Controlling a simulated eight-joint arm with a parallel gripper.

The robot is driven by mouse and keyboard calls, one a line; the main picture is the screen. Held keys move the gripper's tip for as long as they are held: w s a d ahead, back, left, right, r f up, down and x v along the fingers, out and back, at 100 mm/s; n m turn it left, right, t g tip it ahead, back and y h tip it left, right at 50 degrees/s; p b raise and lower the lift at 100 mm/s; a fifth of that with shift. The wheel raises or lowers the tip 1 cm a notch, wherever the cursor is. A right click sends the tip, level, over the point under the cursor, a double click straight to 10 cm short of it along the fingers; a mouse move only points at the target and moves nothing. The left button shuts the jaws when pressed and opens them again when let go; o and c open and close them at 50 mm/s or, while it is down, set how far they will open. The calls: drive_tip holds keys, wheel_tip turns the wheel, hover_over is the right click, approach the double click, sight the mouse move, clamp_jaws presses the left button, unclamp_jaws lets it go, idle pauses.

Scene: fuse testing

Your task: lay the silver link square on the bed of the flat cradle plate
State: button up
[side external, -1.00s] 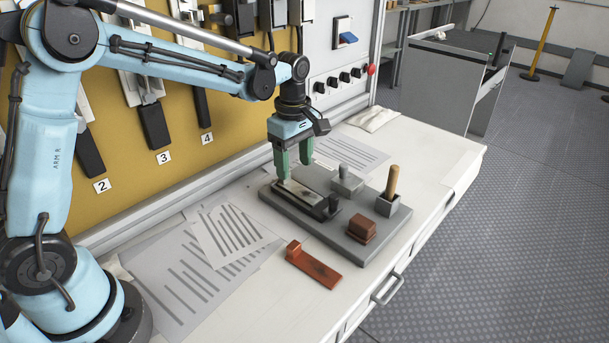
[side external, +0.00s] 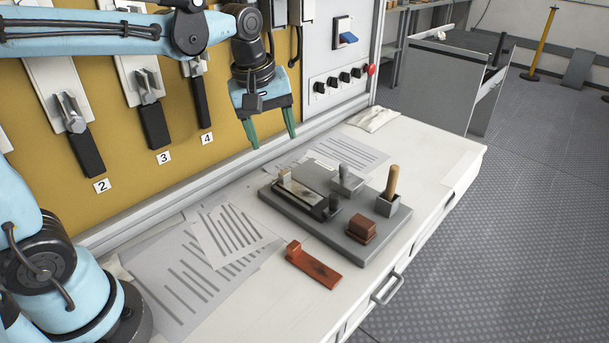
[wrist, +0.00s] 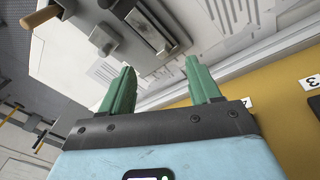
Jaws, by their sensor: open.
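The silver link (side external: 303,192), a flat pale bar with a raised end, lies flat along the dark cradle plate (side external: 321,212) on the grey base board. It looks lined up with the plate, but I cannot tell exactly how square it sits. My gripper (side external: 274,141) is open and empty, raised above and behind the board, apart from the link. Its green fingers also show spread in the wrist view (wrist: 160,64).
The grey base board (side external: 318,237) also carries a grey block with a post (side external: 346,181), a holder with a wooden handle (side external: 391,186) and a brown block (side external: 362,230). A rust-red link (side external: 314,268) lies in front. Papers (side external: 230,235) lie left. The yellow switch panel (side external: 222,160) stands behind.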

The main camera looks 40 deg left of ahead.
drive_tip(key=s+f+m+t, duration=0.4)
drive_tip(key=s+m, duration=0.5)
drive_tip(key=m, duration=0.2)
drive_tip(key=shift+s+d+t, duration=0.15)
drive_tip(key=shift+s+t, duration=0.15)
drive_tip(key=shift+s, duration=0.05)
